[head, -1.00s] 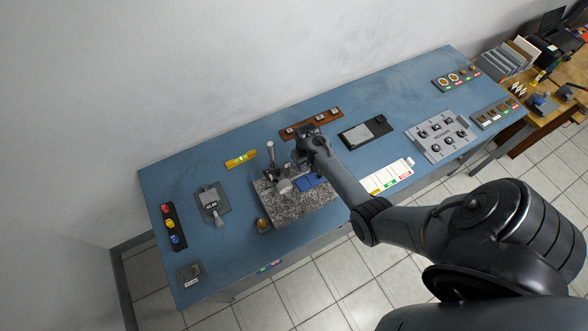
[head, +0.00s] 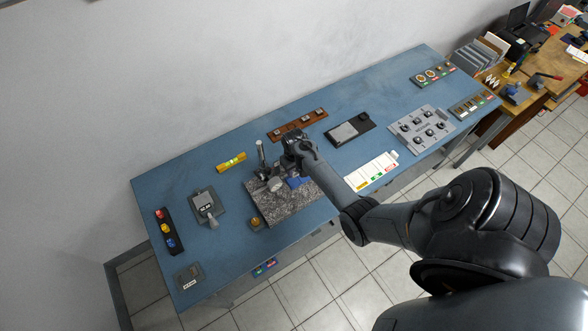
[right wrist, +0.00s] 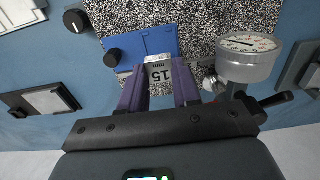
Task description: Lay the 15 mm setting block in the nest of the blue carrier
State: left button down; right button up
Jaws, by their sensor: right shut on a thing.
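The 15 mm setting block (right wrist: 159,74) is a small grey block marked "15 mm" in the right wrist view. My right gripper (right wrist: 160,92) is shut on it, with a purple finger on each side. The block's far end overlaps the near edge of the blue carrier (right wrist: 135,45); I cannot tell whether it touches it or hangs above it. In the head view the carrier (head: 296,182) lies on the granite plate, partly hidden by my right gripper (head: 290,162). The block and fingertips are hidden there. My left gripper is not in view.
A dial gauge (right wrist: 245,56) on a stand is close to the right of the gripper in the wrist view. The speckled granite plate (head: 285,208) bears the stand and carrier. A brown rack (head: 298,126) and a black tray (head: 349,130) lie behind.

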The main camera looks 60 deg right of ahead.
aim_at(294, 181)
jog(key=shift+r, duration=0.1)
jog(key=shift+f, duration=0.2)
jog(key=shift+f+b, duration=0.55)
jog(key=shift+f, duration=0.25)
jog(key=shift+f+b, duration=1.3)
jog(key=shift+f, duration=0.55)
jog(key=shift+f, duration=0.25)
jog(key=o, duration=1)
jog(key=c, duration=0.5)
